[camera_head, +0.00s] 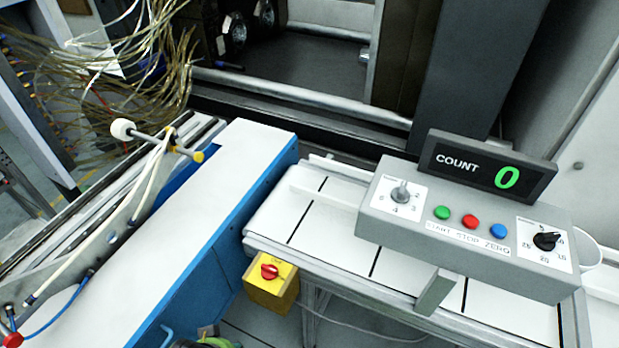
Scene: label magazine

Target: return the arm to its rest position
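Neither of my grippers shows in the head view, and I cannot see either arm clearly. The grey control box (400,228) stands on the conveyor at the right. Its count display (483,172) reads a green 0. On its front are a green button (442,213), a red button (470,222) and a blue button (498,231). A silver selector knob (400,195) sits at the left and a black dial (546,241) at the right. Nothing touches the box's controls.
The white conveyor (335,192) runs under the box. A yellow switch box (272,289) with a red knob hangs at its near left end. A blue and white machine body (215,180) fills the left middle. Loose tan cables (150,70) hang at the upper left.

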